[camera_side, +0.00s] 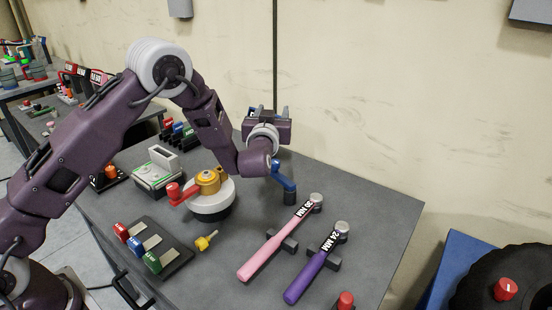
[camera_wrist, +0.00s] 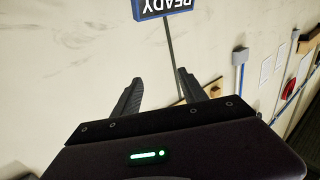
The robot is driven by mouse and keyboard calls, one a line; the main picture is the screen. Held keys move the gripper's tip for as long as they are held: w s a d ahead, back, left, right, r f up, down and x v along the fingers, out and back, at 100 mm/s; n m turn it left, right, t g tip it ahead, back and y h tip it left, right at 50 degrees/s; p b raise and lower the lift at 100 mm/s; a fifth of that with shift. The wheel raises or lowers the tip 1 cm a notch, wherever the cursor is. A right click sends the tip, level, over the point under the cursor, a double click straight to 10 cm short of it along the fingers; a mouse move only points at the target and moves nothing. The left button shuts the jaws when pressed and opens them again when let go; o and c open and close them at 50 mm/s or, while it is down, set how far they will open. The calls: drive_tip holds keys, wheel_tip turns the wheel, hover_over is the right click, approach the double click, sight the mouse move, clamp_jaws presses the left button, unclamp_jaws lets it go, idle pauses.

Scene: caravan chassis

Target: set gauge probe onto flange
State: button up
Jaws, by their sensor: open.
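My gripper (camera_side: 268,112) is raised above the back of the grey table and points up towards the wall. In the wrist view its two dark fingers (camera_wrist: 160,80) are spread, with nothing between them. A small yellow piece with a thin tip (camera_side: 206,240), which looks like the gauge probe, lies on the table in front of the round white base. An orange-yellow round fitting (camera_side: 208,182), perhaps the flange, sits on top of that white base (camera_side: 211,207), with a red lever (camera_side: 181,194) at its left. My gripper is well away from both.
A pink wrench (camera_side: 273,240) and a purple wrench (camera_side: 313,270) rest on supports at the right. A blue-handled piece (camera_side: 285,180) stands below my wrist. A dark rack (camera_side: 160,258) holds red, blue and green pieces. A box (camera_side: 155,177) stands behind it.

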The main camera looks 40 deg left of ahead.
approach(275, 160)
drive_tip(key=x, duration=0.5)
drive_tip(key=shift+w+f, duration=0.1)
drive_tip(key=shift+f, duration=0.1)
drive_tip(key=x, duration=0.6)
drive_tip(key=shift+w+a+f, duration=0.1)
drive_tip(key=shift+w+a, duration=0.1)
drive_tip(key=shift+w, duration=0.25)
clamp_jaws()
